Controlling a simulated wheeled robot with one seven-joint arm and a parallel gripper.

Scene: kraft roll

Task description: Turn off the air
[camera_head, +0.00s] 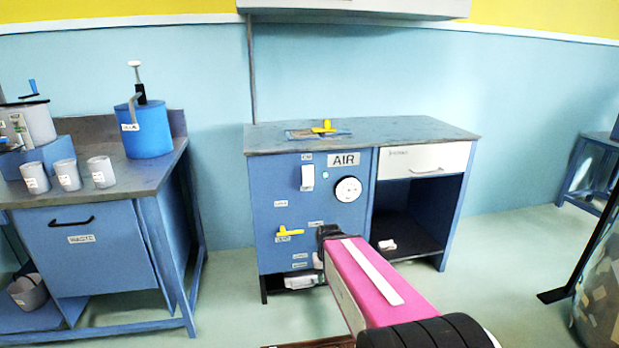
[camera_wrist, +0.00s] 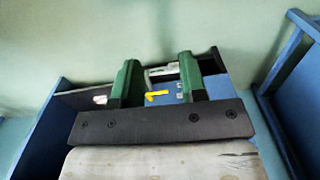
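A blue cabinet (camera_head: 265,207) bears an AIR sign (camera_head: 344,159). A yellow lever (camera_head: 290,232) sits low on its front, lying roughly level, with a small label below. In the wrist view a yellow handle (camera_wrist: 156,95) shows in the gap between my green fingers. My gripper (camera_wrist: 157,75) is open, its fingers apart, and nothing is visibly gripped. How far the handle lies beyond the fingers I cannot tell. In the head view my pink arm ends just right of the lever and hides most of the gripper.
A round gauge (camera_head: 348,189) and a white switch (camera_head: 308,177) are above the lever. Another yellow handle (camera_head: 323,127) is on the cabinet top. An open compartment (camera_head: 405,225) lies below a white drawer (camera_head: 425,161). A bench (camera_head: 120,178) with cups stands at left.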

